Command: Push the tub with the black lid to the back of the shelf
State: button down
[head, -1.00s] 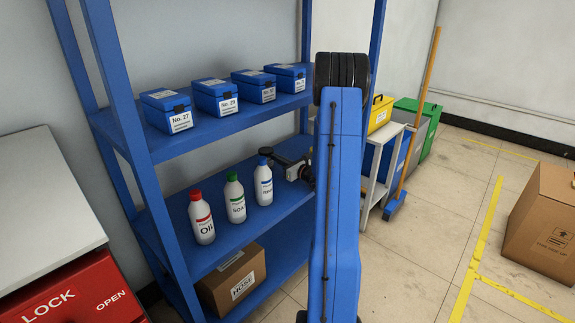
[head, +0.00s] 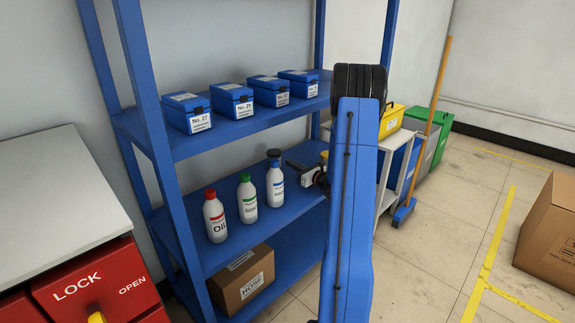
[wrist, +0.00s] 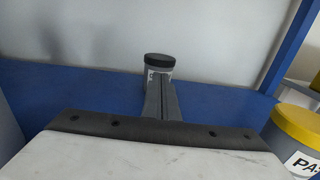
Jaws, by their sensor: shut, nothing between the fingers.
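The tub with the black lid (wrist: 160,61) stands upright on the blue middle shelf (wrist: 85,92), near its back edge in the wrist view. In the head view its black lid (head: 273,153) shows behind the blue-capped bottle, which hides most of its body. My gripper (wrist: 161,84) is shut and empty, its fingers pointing straight at the tub and covering its lower front. I cannot tell whether the fingertips touch it. In the head view my gripper (head: 291,164) is right of the lid, low over the shelf.
A yellow-lidded tub (wrist: 296,128) stands close on the right. Red-capped (head: 215,217), green-capped (head: 247,200) and blue-capped (head: 275,187) bottles line the shelf's left front. Blue boxes (head: 231,101) sit on the shelf above. A blue post (wrist: 287,45) rises at right.

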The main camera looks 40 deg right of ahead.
jog(key=s, duration=0.9)
jog(key=shift+d, duration=0.35)
